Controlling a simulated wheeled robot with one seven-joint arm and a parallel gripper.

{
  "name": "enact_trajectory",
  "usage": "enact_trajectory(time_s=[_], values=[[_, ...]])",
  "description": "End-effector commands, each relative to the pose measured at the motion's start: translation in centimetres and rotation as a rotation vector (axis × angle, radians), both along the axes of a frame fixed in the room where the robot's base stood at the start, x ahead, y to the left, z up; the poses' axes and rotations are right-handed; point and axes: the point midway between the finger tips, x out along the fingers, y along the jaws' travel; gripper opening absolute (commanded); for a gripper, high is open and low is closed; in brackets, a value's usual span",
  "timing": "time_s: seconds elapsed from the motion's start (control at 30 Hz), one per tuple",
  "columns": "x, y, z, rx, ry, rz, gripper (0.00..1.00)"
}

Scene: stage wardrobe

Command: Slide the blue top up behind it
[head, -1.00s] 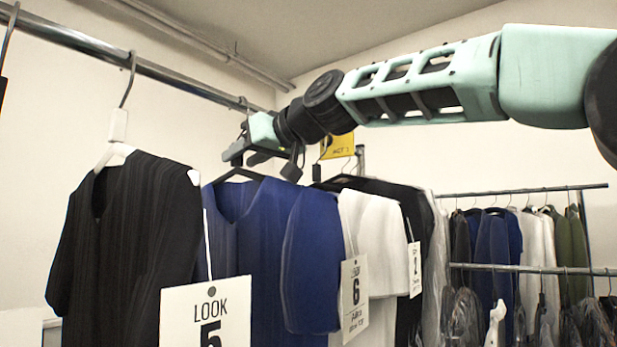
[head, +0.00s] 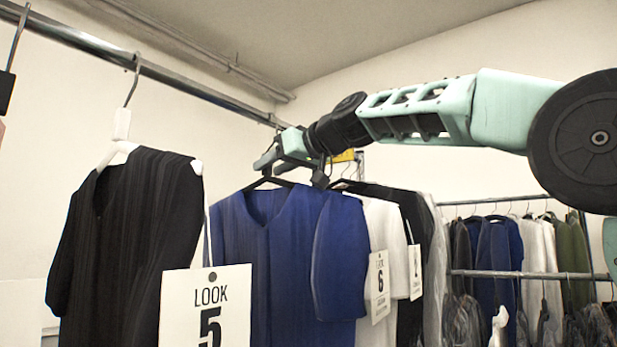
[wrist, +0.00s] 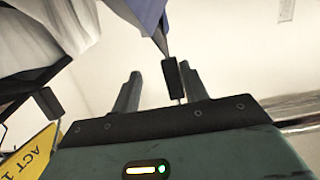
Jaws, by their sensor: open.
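The blue top (head: 270,240) hangs from a black hanger (head: 268,181) on the rail, behind the black top with the LOOK 5 card. A blue edge of it shows at the top of the wrist view (wrist: 147,13). My gripper (head: 268,158) is at rail height, just above this hanger. In the wrist view my gripper (wrist: 160,82) is open, its two fingers apart. A black hanger block (wrist: 171,78) on a thin wire stands between the fingers, closer to the right one. I cannot tell whether it touches a finger.
The black top (head: 125,225) hangs on a pale hanger at the left, with a gap before the blue top. A white top (head: 385,235) and dark garments hang close behind the blue one. A yellow ACT 1 sign (wrist: 35,152) is near my gripper. Another full rack (head: 520,274) stands back right.

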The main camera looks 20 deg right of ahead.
Motion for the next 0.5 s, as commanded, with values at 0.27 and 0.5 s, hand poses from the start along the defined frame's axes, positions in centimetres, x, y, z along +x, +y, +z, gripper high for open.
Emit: enact_trajectory(time_s=[0.27,0.5], values=[[1.3,-1.9,0.0,0.0,0.0,-0.002,0.44],[2.3,-3.4,0.0,0.001,0.0,-0.001,0.44]])
